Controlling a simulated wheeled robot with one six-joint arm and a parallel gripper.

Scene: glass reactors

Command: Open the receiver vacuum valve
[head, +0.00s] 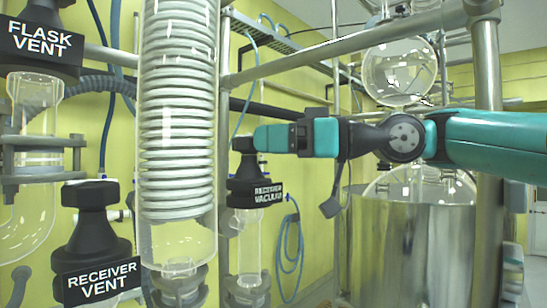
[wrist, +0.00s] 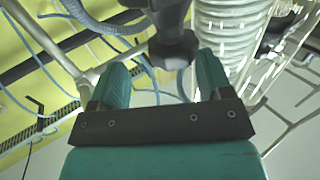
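The receiver vacuum valve (head: 243,187) is a black knob with a white-lettered label, on top of a slim glass tube near the middle of the head view. My gripper (head: 258,138) reaches in from the right, level with the knob's top, and its teal fingertips overlap the knob's right side in that view. In the wrist view my gripper (wrist: 163,66) has its two teal fingers spread apart. The black knob (wrist: 175,50) shows at the gap between the fingertips, with space visible on both sides. I cannot tell how deep it sits between them.
A receiver vent valve (head: 98,255) and a flask vent valve (head: 40,40) stand to the left. A coiled glass condenser (head: 178,110) is just left of the vacuum valve. A steel rail (head: 300,60) runs above my arm. A steel vessel (head: 415,245) stands at right.

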